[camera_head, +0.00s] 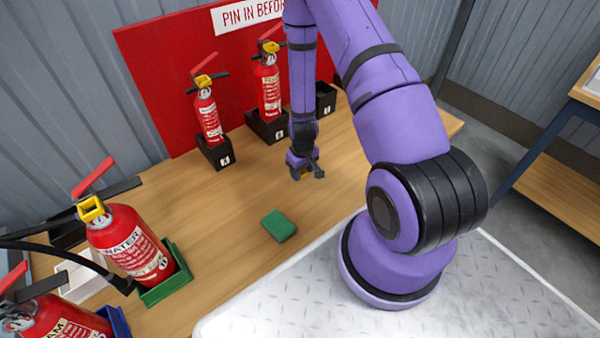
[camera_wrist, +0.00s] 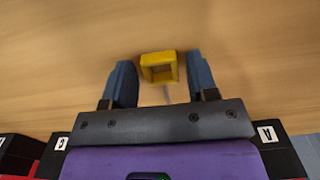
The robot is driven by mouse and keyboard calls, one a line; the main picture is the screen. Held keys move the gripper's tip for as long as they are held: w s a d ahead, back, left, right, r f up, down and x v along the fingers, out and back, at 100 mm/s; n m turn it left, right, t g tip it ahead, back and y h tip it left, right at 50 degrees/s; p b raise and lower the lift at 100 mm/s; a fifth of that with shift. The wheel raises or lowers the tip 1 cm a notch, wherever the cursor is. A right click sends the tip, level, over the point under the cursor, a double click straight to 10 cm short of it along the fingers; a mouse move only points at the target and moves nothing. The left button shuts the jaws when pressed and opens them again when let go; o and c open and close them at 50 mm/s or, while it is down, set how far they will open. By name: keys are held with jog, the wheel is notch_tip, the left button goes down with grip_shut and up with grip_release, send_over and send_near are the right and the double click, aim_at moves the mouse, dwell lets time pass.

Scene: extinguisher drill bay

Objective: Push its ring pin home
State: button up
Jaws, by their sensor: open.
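My gripper (camera_head: 303,172) is open and low over the middle of the wooden table. In the wrist view, a yellow square ring pin (camera_wrist: 159,68) with a thin grey shaft sits between the two open fingers (camera_wrist: 160,80), with a gap on each side. I cannot tell whether it touches the table. Two red extinguishers, one at the back left (camera_head: 208,115) and one at the back middle (camera_head: 268,88), stand in black holders with yellow rings at their heads. A red WATER extinguisher (camera_head: 130,245) with a yellow ring (camera_head: 91,208) leans in a green holder (camera_head: 165,278).
A FOAM-type red extinguisher (camera_head: 65,320) is partly cut off at lower left, in a blue holder. An empty-looking black holder (camera_head: 326,98) stands behind my arm. A green block (camera_head: 278,225) lies on the table (camera_head: 225,205). A red board (camera_head: 150,60) stands behind.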

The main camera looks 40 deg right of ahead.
jog(key=shift+c, duration=0.2)
jog(key=c, duration=0.9)
jog(key=shift+r, duration=1.5)
jog(key=shift+s, duration=0.1)
